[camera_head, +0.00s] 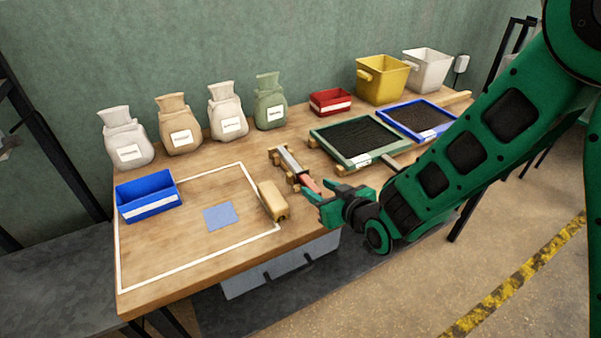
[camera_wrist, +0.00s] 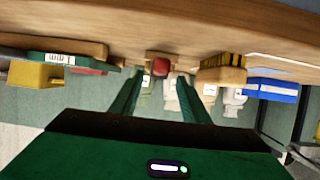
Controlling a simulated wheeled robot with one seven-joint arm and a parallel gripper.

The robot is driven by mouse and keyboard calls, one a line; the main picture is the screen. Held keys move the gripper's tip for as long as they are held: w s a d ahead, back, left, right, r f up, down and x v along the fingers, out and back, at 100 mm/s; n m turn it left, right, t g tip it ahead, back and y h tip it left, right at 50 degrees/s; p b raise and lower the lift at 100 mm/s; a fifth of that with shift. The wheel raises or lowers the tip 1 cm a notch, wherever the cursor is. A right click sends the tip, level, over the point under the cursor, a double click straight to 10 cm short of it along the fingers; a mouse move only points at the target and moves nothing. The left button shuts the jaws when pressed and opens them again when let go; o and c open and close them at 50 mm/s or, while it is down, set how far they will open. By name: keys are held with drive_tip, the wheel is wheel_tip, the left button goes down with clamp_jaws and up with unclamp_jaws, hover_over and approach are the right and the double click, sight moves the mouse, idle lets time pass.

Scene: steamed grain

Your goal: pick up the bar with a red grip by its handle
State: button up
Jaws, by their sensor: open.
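The bar with a red grip lies on a wooden rest (camera_head: 275,157) near the middle of the table; its grey bar (camera_head: 290,160) points toward the back and its red grip (camera_head: 309,183) toward the front edge. My gripper (camera_head: 317,202) is open and empty at the table's front edge, just short of the red grip's end. In the wrist view, which is upside down, the end of the red grip (camera_wrist: 160,68) shows ahead between the two green fingers (camera_wrist: 159,82), apart from them. The rest of the bar is hidden there behind the grip.
A tan block with dark bristles (camera_head: 272,200) lies left of the bar. A green-framed tray (camera_head: 345,159) and a blue-framed tray (camera_head: 418,136) lie to the right. A blue bin (camera_head: 146,196), several sacks (camera_head: 180,125) and a red bin (camera_head: 330,102) stand on the table.

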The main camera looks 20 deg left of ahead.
sight(312, 184)
drive_tip(key=shift+x, duration=2.3)
drive_tip(key=shift+d+f, duration=0.1)
clamp_jaws()
